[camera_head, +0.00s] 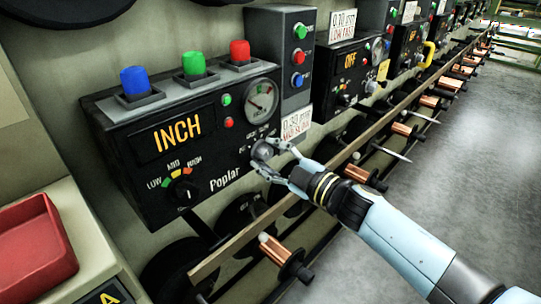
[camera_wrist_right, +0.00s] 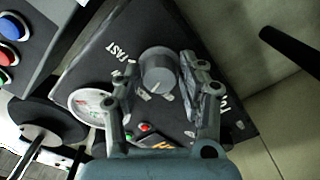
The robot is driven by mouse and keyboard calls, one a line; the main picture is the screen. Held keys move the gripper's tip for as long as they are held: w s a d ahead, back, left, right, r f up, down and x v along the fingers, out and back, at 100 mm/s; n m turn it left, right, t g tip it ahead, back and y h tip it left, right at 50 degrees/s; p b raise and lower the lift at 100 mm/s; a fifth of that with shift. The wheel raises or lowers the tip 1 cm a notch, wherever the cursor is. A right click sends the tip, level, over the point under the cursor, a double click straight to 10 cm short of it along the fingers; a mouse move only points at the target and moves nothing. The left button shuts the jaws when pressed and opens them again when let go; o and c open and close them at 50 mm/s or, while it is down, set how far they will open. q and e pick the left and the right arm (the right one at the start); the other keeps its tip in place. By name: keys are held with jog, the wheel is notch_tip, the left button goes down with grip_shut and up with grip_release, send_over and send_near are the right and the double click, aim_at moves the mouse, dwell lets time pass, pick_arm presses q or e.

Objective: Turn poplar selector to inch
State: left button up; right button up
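The Poplar panel (camera_head: 125,185) is a dark box on the wall, and its display (camera_head: 177,134) reads INCH in orange. Its selector, a round grey knob (camera_head: 263,151), is at the panel's lower right with small lettering around it. My right gripper (camera_head: 273,157) is at this knob. In the right wrist view, the knob (camera_wrist_right: 157,70) sits between the spread fingers of my right gripper (camera_wrist_right: 158,84). A gap shows on the left finger's side; the right finger is close to the knob, and contact cannot be told. My left gripper is not in view.
A second dial (camera_head: 185,192) marked LOW, MID, HIGH is on the panel's lower left. Blue (camera_head: 134,80), green (camera_head: 194,63) and red (camera_head: 240,51) buttons stand on top. A rail (camera_head: 240,240) with copper spools runs below. A red tray (camera_head: 35,250) lies at left. The right floor is clear.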

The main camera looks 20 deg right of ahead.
jog(key=shift+o, duration=1.3)
jog(key=v, duration=1.2)
